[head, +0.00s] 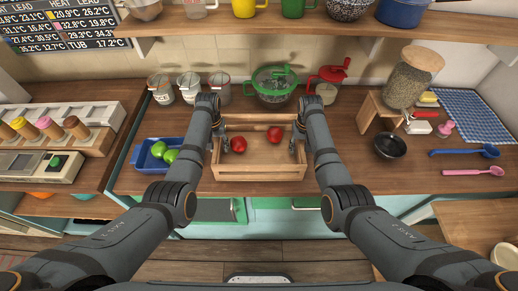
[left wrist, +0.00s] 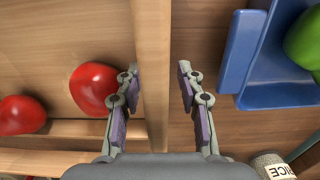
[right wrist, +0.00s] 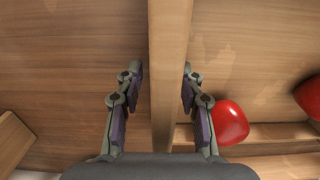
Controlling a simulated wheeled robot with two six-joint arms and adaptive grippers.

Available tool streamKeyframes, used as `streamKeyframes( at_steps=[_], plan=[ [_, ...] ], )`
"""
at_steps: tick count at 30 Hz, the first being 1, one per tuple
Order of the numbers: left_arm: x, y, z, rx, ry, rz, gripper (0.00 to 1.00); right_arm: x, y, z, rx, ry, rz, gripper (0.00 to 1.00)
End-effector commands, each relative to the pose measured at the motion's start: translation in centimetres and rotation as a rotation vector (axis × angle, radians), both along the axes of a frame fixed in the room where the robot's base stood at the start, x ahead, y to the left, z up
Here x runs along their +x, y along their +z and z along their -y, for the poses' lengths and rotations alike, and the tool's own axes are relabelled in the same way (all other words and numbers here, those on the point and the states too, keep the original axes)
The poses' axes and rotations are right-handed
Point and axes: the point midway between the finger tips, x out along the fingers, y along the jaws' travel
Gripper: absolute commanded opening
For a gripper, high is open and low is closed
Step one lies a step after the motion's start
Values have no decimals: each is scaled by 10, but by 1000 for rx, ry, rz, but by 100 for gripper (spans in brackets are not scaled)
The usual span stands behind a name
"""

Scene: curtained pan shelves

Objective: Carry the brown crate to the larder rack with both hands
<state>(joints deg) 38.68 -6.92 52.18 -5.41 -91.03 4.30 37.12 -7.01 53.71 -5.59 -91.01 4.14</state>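The brown crate (head: 262,173) is a wooden box standing on the counter in the middle of the head view, with two red round fruits (head: 274,134) inside. My left gripper (head: 224,145) is at its left end; in the left wrist view its open fingers (left wrist: 156,88) stand on either side of the crate's end wall (left wrist: 151,40), with gaps on both sides. My right gripper (head: 298,146) is at the right end; in the right wrist view its open fingers (right wrist: 161,88) straddle the other end wall (right wrist: 169,40), apart from it. I cannot make out the larder rack.
A blue tray (head: 143,160) with green fruits sits close left of the crate. Jars (head: 188,92), a green-lidded bowl (head: 272,87) and a red-lidded jar (head: 328,90) stand behind. A dark bowl (head: 390,146) and wooden stand (head: 378,112) are at right. A shelf (head: 260,27) overhangs the back.

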Motion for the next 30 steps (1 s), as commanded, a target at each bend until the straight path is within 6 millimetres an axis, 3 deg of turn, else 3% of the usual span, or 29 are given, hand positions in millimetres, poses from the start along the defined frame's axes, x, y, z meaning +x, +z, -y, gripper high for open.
streamKeyframes(
  at_steps=[1, 9, 30],
  plan=[
    [0, 0, 0, 0, 0, 0, 34, 0, 0, 0, 0, 0, 0, 34],
    [0, 0, 0, 0, 0, 0, 0, 0, 0, 0, 0, 0, 0, 0],
    [1, 6, -1, 0, 0, 3, 0, 1, 5, 2, -4, -1, 2, 0]
  ],
)
